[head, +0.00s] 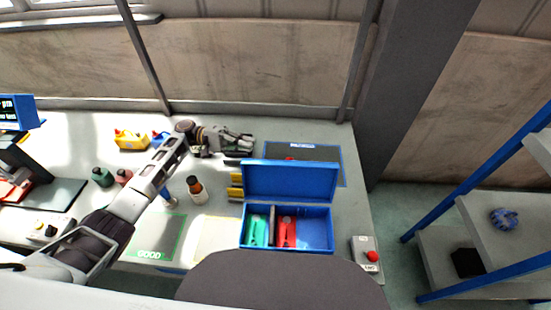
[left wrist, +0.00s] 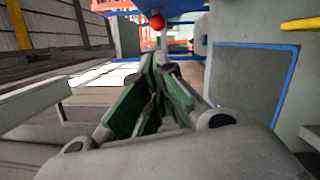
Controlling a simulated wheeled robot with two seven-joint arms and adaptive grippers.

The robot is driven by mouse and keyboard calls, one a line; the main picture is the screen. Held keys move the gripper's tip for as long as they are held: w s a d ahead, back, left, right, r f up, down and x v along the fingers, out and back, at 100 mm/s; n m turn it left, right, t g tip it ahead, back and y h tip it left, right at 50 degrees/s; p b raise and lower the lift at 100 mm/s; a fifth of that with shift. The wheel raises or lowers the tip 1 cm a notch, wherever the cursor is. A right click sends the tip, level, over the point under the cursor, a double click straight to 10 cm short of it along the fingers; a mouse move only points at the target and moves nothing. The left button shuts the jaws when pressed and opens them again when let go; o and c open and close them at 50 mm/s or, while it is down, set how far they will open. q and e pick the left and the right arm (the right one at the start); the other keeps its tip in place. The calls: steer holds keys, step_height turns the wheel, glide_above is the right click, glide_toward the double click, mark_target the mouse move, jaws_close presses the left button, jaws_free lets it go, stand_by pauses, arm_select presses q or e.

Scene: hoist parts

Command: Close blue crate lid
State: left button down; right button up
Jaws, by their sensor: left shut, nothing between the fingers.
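The blue crate (head: 318,232) stands open on the bench in the head view. Its blue lid (head: 290,181) is raised, roughly upright, at the crate's back edge. A green item (head: 258,230) and a red item (head: 287,231) lie inside, and the right part looks empty. My left gripper (head: 243,139) is behind and left of the raised lid, apart from it as far as I can tell. Its fingers also show in the left wrist view (left wrist: 160,70), drawn together with nothing held. My right gripper is not in view.
A dark blue-edged mat (head: 325,153) lies behind the lid. A bottle (head: 196,190) and yellow pieces (head: 236,187) stand left of the crate. A red-button box (head: 366,254) is at the right front. A blue shelf rack (head: 485,240) stands at the far right.

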mark_target(289, 178)
arm_select(q)
steer(key=s+d+r+p, duration=0.1)
steer(key=s+d+p, duration=0.3)
steer(key=d, duration=0.5)
steer(key=shift+s+d+r+p, duration=0.3)
steer(key=shift+s+d+p, duration=0.1)
steer(key=shift+s, duration=0.65)
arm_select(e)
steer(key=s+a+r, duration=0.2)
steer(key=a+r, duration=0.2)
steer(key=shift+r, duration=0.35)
arm_select(q)
steer(key=shift+s+r+m, duration=0.15)
steer(key=shift+s+m, duration=0.15)
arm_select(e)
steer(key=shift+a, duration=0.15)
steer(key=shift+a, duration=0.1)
